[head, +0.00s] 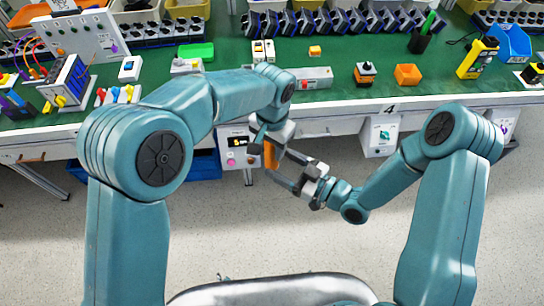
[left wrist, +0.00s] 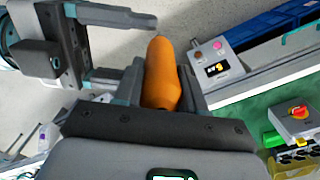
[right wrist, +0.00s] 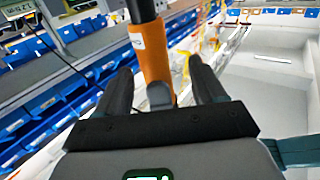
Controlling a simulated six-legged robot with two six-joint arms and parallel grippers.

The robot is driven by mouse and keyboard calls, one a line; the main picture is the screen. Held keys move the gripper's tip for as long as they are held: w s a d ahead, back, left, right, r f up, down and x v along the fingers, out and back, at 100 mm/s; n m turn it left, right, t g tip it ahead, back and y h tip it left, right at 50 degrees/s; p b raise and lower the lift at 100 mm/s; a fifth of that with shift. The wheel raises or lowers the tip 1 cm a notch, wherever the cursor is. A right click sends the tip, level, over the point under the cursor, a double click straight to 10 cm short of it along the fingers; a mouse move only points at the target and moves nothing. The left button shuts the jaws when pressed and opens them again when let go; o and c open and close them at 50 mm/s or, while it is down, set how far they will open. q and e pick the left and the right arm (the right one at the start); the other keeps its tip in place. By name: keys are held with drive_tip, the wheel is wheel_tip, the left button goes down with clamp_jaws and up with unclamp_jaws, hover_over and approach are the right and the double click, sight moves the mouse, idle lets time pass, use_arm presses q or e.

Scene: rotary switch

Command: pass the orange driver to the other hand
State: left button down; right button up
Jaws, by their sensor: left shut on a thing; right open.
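The orange driver (head: 270,155) hangs in the air in front of the workbench edge. My left gripper (head: 268,138) is shut on it, and the orange handle (left wrist: 162,75) stands out from between the left fingers in the left wrist view. My right gripper (head: 290,170) is open beside the driver. In the right wrist view the driver (right wrist: 155,55) stands between the spread right fingers (right wrist: 162,85); I cannot tell whether either finger touches it. The driver's shaft cannot be made out clearly.
The green workbench top (head: 225,80) holds an orange block (head: 407,74), a grey box with a red button (head: 315,77) and several switches. A white control box (head: 238,150) hangs under the bench edge near my left gripper. The floor in front is clear.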

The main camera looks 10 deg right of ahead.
sight(268, 158)
use_arm(q)
drive_tip(key=shift+s+r, duration=0.1)
use_arm(e)
drive_tip(key=x, duration=0.3)
drive_tip(key=shift+w+a, duration=0.15)
drive_tip(key=shift+a, duration=0.15)
drive_tip(key=shift+w+a, duration=0.2)
drive_tip(key=shift+w, duration=0.1)
drive_tip(key=shift+s+r, duration=0.1)
drive_tip(key=shift+c, duration=1)
drive_tip(key=c, duration=1)
use_arm(q)
drive_tip(key=c, duration=0.6)
unclamp_jaws()
drive_tip(key=shift+d, duration=0.1)
use_arm(e)
clamp_jaws()
drive_tip(key=shift+a, duration=0.15)
